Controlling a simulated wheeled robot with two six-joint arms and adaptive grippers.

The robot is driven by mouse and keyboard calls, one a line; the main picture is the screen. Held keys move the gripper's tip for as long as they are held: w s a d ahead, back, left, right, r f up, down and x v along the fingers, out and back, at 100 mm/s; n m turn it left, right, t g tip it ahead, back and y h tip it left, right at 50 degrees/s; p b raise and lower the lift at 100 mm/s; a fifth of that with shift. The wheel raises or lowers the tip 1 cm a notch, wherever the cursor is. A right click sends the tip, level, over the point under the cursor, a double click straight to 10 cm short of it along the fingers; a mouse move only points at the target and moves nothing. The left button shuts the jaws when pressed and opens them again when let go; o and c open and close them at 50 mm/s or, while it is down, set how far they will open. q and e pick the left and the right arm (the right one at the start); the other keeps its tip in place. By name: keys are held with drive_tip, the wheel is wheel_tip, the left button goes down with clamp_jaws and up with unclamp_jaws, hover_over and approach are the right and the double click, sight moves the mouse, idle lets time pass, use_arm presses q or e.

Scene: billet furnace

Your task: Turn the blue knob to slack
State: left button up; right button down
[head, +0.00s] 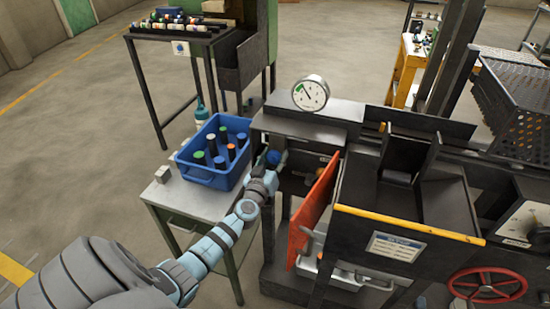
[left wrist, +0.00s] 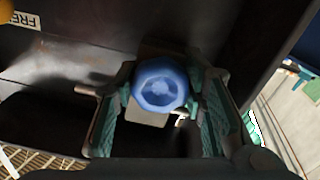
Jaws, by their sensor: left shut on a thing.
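The blue knob (head: 273,157) sits inside the dark open bay of the machine, below the gauge. In the left wrist view the knob (left wrist: 160,84) is round and faceted, with a paler mark on its face. My left gripper (head: 266,169) reaches into the bay from the left and is shut on the knob, with one teal-padded finger on each side of it in the left wrist view (left wrist: 160,104). A white dial gauge (head: 310,94) stands on top of the machine; its needle points to the upper left, near a green band. My right gripper is not in view.
A blue crate (head: 192,174) of coloured-top cylinders stands on the side table (head: 190,208) left of the bay. An orange door panel (head: 312,212) stands open just right of it. A red handwheel (head: 487,284) is at lower right. Open floor lies to the left.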

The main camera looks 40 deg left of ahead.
use_arm(q)
drive_tip(key=n+p, duration=0.1)
drive_tip(key=n, duration=0.9)
drive_tip(key=shift+d+n, duration=0.1)
drive_tip(key=shift+n, duration=0.2)
drive_tip(key=shift+r+n, duration=0.1)
drive_tip(key=shift+n, duration=1.9)
drive_tip(key=o, duration=1.2)
drive_tip(key=v, duration=1.2)
drive_tip(key=shift+w, duration=0.1)
